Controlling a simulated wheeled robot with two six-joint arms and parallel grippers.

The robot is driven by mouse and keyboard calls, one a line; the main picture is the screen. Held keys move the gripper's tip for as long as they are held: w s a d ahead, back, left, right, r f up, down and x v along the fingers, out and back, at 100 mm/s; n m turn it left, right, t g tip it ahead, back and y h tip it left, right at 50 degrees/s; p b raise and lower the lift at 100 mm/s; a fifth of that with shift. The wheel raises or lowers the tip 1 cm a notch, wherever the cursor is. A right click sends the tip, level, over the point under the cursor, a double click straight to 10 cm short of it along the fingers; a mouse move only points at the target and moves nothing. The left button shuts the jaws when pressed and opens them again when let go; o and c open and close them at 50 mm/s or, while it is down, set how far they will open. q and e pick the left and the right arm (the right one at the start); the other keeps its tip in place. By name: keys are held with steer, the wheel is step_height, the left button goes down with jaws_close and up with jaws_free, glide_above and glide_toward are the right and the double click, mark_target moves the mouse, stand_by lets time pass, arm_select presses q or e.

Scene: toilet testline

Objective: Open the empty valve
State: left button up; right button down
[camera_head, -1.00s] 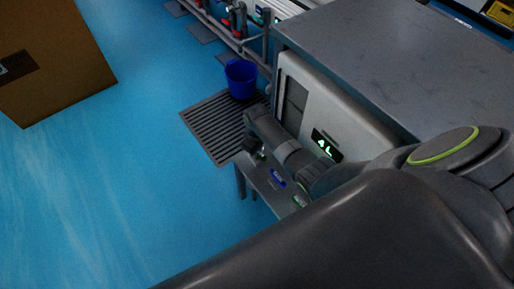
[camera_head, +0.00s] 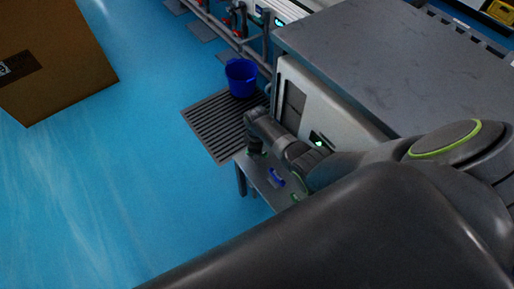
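A grey-white unit (camera_head: 348,122) with a dark front window stands under the grey table. A small blue valve-like handle (camera_head: 276,178) sits on the grey shelf in front of the unit, and a small green part (camera_head: 296,196) is nearer to me. I cannot tell which is the empty valve. My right gripper (camera_head: 256,150) points down near the shelf's far left end, apart from the blue handle in the picture. Its fingers are too small and dark to read. My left gripper is not in view.
A blue bucket (camera_head: 241,76) stands on a dark floor grate (camera_head: 214,126) beyond the shelf. A cardboard box (camera_head: 62,75) is at upper left. Pipes with red valves (camera_head: 233,20) run at the back. Blue floor (camera_head: 150,170) at left is clear.

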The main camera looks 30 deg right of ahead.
stand_by(0.3)
steer(key=c, duration=1.3)
jaws_free()
steer(key=shift+r, duration=0.2)
arm_select(q)
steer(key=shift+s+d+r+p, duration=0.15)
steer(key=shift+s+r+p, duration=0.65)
steer(key=shift+p, duration=0.75)
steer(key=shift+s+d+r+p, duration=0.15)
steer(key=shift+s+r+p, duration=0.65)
steer(key=shift+p, duration=0.7)
arm_select(e)
steer(key=shift+r, duration=8.5)
